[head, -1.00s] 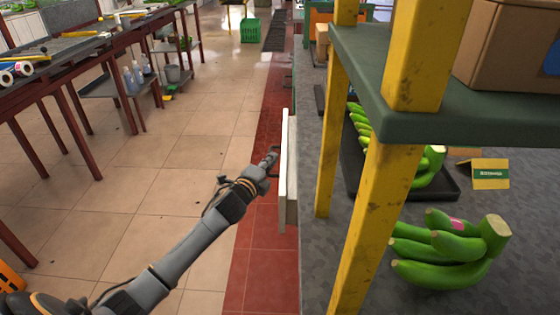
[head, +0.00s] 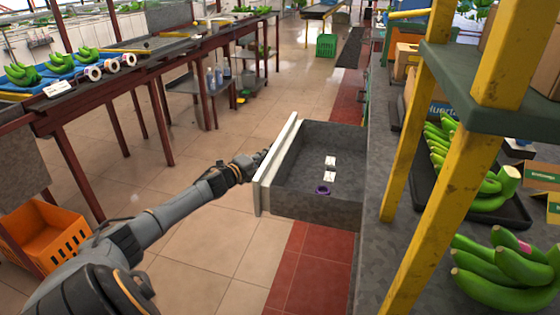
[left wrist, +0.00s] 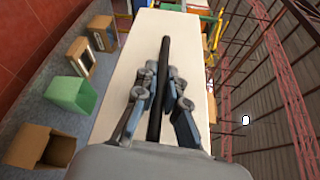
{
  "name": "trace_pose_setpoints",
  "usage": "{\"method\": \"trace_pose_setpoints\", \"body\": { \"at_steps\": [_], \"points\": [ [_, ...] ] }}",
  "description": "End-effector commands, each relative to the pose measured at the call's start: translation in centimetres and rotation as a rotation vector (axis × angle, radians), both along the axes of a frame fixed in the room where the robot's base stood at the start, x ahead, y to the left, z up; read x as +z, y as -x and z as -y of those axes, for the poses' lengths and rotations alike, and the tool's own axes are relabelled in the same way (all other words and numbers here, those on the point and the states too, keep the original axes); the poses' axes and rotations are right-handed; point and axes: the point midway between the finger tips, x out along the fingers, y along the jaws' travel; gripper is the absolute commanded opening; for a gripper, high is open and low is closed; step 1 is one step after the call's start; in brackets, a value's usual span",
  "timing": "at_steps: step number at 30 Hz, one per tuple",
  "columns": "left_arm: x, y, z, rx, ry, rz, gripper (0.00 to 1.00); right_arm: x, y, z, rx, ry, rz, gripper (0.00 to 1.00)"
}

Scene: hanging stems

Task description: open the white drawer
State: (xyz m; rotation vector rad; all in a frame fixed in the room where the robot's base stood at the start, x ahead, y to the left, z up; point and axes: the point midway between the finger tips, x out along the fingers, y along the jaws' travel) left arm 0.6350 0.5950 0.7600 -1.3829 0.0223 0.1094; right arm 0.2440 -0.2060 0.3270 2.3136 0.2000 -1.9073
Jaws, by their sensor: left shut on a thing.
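The white drawer (head: 277,165) stands pulled out from the grey counter, its inside in plain view. In it lie a small purple ring (head: 323,190) and two small white cards (head: 330,167). My left gripper (head: 254,163) is at the outer face of the drawer front. In the left wrist view the gripper (left wrist: 158,88) is shut on the dark bar handle (left wrist: 164,60) that runs across the white front (left wrist: 195,70). My right gripper is out of view.
The grey counter (head: 375,190) at right carries green bananas (head: 500,262), a dark tray and a yellow-legged shelf (head: 470,95). A long table (head: 110,85) stands at left, with an orange crate (head: 45,235) below it. The tiled floor (head: 210,245) between is clear.

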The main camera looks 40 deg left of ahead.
Motion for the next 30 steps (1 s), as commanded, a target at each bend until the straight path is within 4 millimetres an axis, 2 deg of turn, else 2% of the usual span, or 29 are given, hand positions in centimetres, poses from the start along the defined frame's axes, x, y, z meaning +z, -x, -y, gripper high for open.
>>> {"method": "trace_pose_setpoints", "body": {
  "at_steps": [6, 17, 18, 21, 30],
  "points": [
    [-0.01, 0.56, -1.17, 0.000, -0.001, 0.000, 0.00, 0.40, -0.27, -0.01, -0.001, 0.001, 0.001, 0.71],
    [0.02, 0.61, -1.28, 0.000, -0.001, 0.000, 0.00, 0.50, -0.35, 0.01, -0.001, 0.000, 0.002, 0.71],
    [0.02, 0.60, -1.28, 0.000, -0.001, 0.000, 0.12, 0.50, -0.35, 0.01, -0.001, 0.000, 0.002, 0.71],
    [0.02, 0.60, -1.27, 0.000, 0.000, 0.000, 0.33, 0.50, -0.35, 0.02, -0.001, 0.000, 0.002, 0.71],
    [-0.01, 0.62, -1.24, 0.000, 0.000, 0.000, 0.34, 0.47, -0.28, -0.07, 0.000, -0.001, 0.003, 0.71]
  ]
}}
